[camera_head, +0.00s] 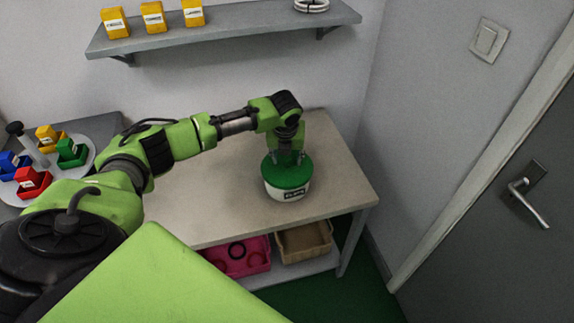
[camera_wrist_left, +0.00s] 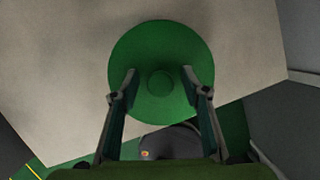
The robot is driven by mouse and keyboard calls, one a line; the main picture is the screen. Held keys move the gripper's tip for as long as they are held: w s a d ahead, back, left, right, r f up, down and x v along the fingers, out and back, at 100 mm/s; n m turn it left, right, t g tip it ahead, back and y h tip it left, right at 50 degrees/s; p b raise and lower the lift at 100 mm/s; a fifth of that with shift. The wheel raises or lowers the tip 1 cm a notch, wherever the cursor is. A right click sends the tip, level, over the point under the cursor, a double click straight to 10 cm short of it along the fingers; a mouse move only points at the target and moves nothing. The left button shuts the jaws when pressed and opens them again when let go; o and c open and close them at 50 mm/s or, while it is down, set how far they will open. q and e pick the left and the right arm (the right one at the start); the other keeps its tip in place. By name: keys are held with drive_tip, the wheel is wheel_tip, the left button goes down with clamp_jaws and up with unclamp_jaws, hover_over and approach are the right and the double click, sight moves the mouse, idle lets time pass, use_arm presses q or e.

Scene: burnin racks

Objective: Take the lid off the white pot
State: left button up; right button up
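The white pot (camera_head: 284,193) stands upright on the table, with a dark label on its front. Its round green lid (camera_head: 287,177) sits on top; in the left wrist view the lid (camera_wrist_left: 160,45) shows from above, with a small round knob (camera_wrist_left: 160,83) at its middle. My left gripper (camera_head: 288,160) points down over the lid. In the left wrist view its two fingers (camera_wrist_left: 160,76) are apart, one on each side of the knob, with a gap to it. Whether the fingertips touch the lid cannot be told. My right gripper is not in view.
The table (camera_head: 335,180) is clear around the pot. Below it are a pink bin (camera_head: 240,262) and a tan bin (camera_head: 305,242). A wall shelf (camera_head: 240,22) with yellow boxes is behind. Small coloured bins stand on a round tray (camera_head: 80,173) at left; a door (camera_head: 510,240) is at right.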

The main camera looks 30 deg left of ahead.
use_arm(q)
drive_tip(key=c, duration=1.1)
drive_tip(key=shift+r, duration=0.1)
drive_tip(key=shift+c, duration=0.2)
